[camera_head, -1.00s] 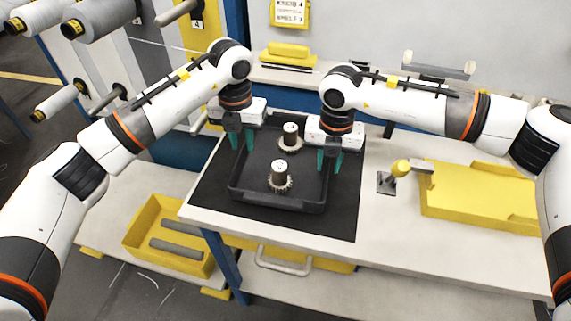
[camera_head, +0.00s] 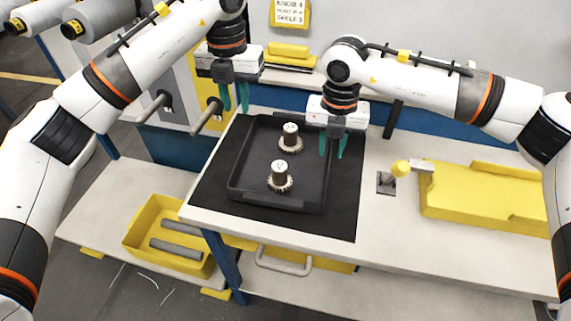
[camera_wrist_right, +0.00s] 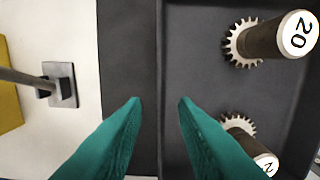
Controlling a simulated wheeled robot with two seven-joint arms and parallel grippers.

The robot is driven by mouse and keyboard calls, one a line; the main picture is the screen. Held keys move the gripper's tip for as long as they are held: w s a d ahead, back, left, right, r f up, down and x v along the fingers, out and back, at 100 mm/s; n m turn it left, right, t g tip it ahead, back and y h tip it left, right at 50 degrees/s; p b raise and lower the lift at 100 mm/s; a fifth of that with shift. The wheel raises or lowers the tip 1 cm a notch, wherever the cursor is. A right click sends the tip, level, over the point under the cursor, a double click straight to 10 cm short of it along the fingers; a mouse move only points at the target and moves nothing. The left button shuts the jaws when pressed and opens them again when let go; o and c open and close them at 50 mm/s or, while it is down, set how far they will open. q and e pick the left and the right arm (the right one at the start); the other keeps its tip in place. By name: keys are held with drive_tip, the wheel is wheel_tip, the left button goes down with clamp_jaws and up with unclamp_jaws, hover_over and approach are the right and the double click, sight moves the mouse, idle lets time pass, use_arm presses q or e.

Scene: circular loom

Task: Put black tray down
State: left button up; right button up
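The black tray (camera_head: 275,205) lies flat on the black mat (camera_head: 337,213) on the white table. Two gears with dark cylindrical knobs stand in it, one near the middle (camera_head: 280,175) and one further back (camera_head: 290,138). My left gripper (camera_head: 235,97) is raised above and behind the tray's back left corner, fingers apart and empty. My right gripper (camera_head: 333,145) is just above the tray's right edge, open and clear of it. In the right wrist view, the tray's rim (camera_wrist_right: 160,60) passes between the two green fingertips (camera_wrist_right: 160,103), with gaps on both sides.
A yellow bin (camera_head: 170,235) with grey rods is on the lower shelf at left. Grey rods (camera_head: 205,115) stick out behind the table's left side.

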wheel_tip(320, 180, up, 7)
idle(0.3)
drive_tip(key=shift+r, duration=0.1)
